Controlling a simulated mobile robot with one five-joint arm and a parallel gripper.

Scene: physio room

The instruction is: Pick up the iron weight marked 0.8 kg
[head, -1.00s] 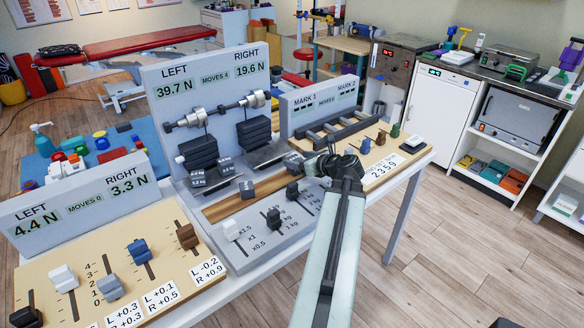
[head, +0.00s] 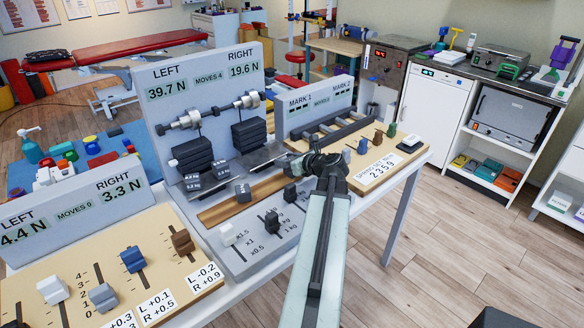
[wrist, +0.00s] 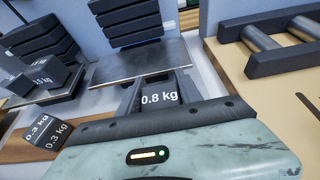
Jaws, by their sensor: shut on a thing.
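The iron weight marked 0.8 kg (wrist: 160,98) sits between the fingers of my gripper (wrist: 158,84) in the wrist view, its label facing the camera. My gripper is shut on it, just in front of a dark metal plate (wrist: 140,62). In the head view my gripper (head: 300,165) is at the right end of the wooden strip (head: 225,209), and my arm hides the weight or most of it. I cannot tell whether the weight is clear of the surface.
A weight marked 0.3 kg (wrist: 42,133) lies left of my gripper; a grey block (head: 243,193) shows on the strip. Dark stacked weights (head: 250,134) stand on the plates behind. Sliders (head: 272,218) stand in front. A roller rack (wrist: 275,45) is at the right.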

